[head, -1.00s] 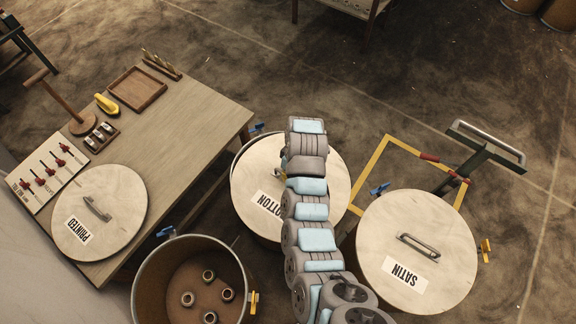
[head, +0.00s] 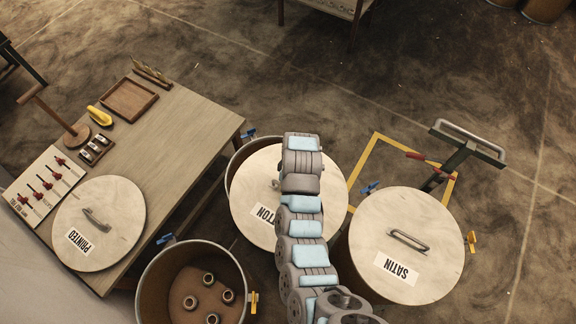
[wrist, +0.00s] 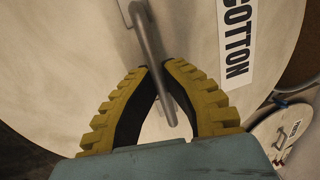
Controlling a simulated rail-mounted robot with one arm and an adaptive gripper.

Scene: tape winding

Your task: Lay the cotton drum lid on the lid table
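The cotton drum lid (head: 250,190) is a round pale disc with a white COTTON label, over its drum (head: 236,165) in the head view. The drum's rim shows past the lid at the upper left, so the lid sits off-centre; a small gap in height cannot be judged. In the wrist view the lid (wrist: 60,60) fills most of the picture. My gripper (wrist: 160,66) has its yellow-ribbed fingers closed on either side of the lid's metal bar handle (wrist: 147,40). My arm hides the gripper in the head view. The lid table (head: 180,130) stands at left.
The printed lid (head: 120,205) lies on the table's near end, beside a tool board (head: 42,188). A wooden tray (head: 130,98) is farther back. The table's right part is clear. An open drum (head: 152,280) and the satin lid (head: 420,225) flank the cotton drum.

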